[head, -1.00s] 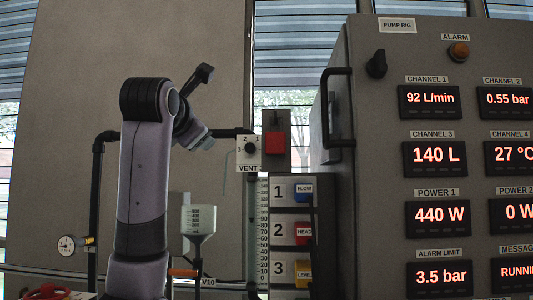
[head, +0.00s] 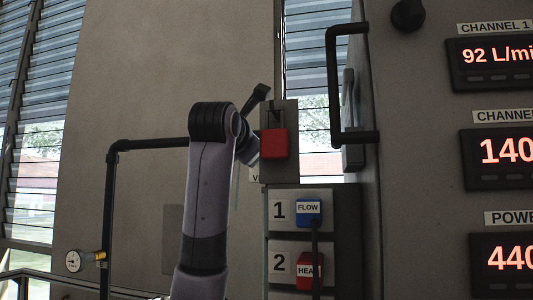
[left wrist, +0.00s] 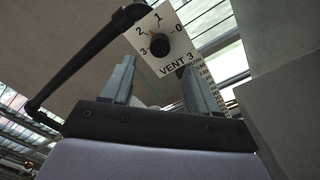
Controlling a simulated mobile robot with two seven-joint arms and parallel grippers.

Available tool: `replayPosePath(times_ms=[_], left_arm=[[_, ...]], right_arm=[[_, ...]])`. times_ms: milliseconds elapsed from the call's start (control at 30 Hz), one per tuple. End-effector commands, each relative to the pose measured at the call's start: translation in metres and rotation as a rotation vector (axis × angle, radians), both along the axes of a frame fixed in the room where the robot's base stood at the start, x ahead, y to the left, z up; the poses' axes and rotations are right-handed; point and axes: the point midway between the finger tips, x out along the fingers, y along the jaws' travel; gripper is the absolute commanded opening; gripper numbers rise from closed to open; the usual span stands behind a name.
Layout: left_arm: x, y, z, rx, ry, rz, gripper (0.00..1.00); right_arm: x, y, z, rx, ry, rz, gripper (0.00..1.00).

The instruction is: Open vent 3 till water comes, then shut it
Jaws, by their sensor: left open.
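The vent 3 dial plate (left wrist: 183,35) is white with marks 0 to 3 and shows in the left wrist view. Its round black knob (left wrist: 159,44) has a small yellowish mark; I cannot tell its exact setting. My left gripper (left wrist: 158,66) is open, its two fingers apart, below the knob in that view; the gap between them looks empty. In the head view the dial is hidden behind my left arm, and only a corner of its label (head: 255,175) shows. My right gripper is not in view. I see no water.
A red block (head: 273,143) sits on a grey plate beside my arm. Below it is a board with FLOW (head: 309,212) and HEAD (head: 308,271) plugs. The pump rig cabinet, with its black handle (head: 336,85), fills the right. A dark pipe (left wrist: 80,62) runs to the vent.

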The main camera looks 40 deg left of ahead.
Motion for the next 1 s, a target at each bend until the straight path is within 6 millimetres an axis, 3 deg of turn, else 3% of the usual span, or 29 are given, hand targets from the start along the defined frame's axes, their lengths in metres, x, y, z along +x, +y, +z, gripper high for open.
replayPosePath(times_ms=[567, 1000], left_arm=[[0.07, 0.04, 0.004, -0.001, 0.004, 0.004, 0.6], [0.076, 0.042, 0.0, 0.0, 0.001, 0.001, 0.6]], right_arm=[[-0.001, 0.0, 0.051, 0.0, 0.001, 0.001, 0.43], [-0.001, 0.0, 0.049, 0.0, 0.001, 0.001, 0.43]])
